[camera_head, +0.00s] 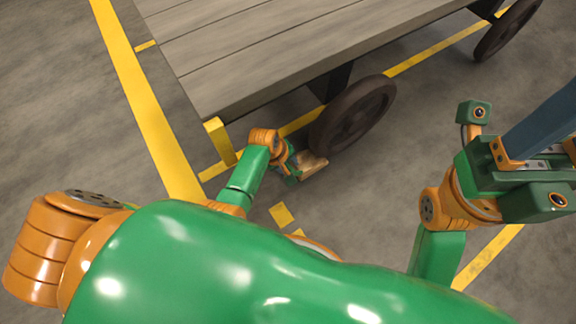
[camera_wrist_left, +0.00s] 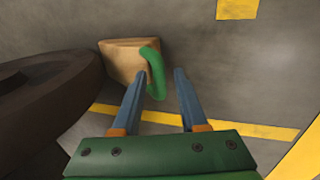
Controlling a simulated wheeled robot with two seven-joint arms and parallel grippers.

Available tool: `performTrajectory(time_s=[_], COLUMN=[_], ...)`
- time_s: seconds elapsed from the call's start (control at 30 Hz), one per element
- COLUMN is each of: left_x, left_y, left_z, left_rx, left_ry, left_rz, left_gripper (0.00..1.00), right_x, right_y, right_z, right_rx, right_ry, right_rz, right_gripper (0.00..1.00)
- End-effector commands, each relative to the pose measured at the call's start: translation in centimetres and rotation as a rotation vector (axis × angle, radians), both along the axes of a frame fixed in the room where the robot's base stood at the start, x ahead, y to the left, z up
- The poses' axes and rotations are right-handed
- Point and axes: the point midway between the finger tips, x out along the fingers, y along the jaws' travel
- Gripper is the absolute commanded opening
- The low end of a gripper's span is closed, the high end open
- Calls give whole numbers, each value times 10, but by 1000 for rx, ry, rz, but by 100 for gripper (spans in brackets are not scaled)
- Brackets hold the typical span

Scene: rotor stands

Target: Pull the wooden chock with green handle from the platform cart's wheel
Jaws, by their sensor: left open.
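The wooden chock (camera_head: 313,162) lies on the floor against the cart's near wheel (camera_head: 352,113). In the left wrist view the chock (camera_wrist_left: 124,62) sits beside the dark wheel (camera_wrist_left: 45,105), and its curved green handle (camera_wrist_left: 154,72) faces my fingers. My left gripper (camera_wrist_left: 162,76) is open; the handle's lower end shows between the two blue fingers, closer to the picture's left one. Whether they touch is unclear. In the head view my left gripper (camera_head: 295,166) is beside the chock, partly hidden. My right gripper (camera_head: 545,122) is at the right, away from the chock; its opening is unclear.
The platform cart (camera_head: 290,45) has a grey plank deck above the wheel, with a yellow part (camera_head: 219,140) at its corner. Another wheel (camera_head: 507,28) is at the upper right. Yellow lines mark the floor, which is clear around the chock's near side.

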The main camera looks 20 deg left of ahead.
Motion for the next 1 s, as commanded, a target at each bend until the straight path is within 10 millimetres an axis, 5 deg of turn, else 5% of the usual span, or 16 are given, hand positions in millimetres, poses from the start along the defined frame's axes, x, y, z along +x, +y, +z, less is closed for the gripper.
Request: performTrajectory(time_s=[0.1,0.27,1.0], left_x=[0,0,-35], left_y=[0,0,27], left_z=[1,1,3], left_rx=[0,0,1], left_ry=[0,0,3], left_rz=[0,0,0], left_gripper=[42,0,0], right_x=[0,0,11], right_y=[0,0,4], right_z=[1,0,8], right_rx=[0,-1,-29], right_ry=[1,2,148], right_rz=[0,0,-12], right_gripper=[50,50,50])
